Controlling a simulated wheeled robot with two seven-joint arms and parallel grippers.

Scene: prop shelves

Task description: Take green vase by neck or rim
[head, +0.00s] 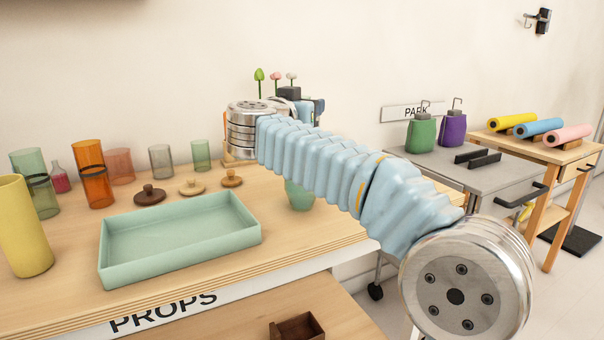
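A green vase (300,195) stands on the wooden shelf top, to the right of the mint tray. Only its lower part shows below my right arm; its neck and rim are hidden behind the blue sleeve. My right arm reaches in from the right across the shelf. Its wrist end and dark gripper parts (303,101) are up behind the metal wrist joint, and the fingers are hidden. I cannot tell whether that gripper is open or touches anything. My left gripper is not in view.
A mint tray (181,262), wooden knobbed lids (190,187), a yellow vase (24,228) and orange glass (93,175) share the shelf. Tulips (276,77) rise behind my wrist. A grey cart (478,172) at right holds green (421,135) and purple (453,131) containers.

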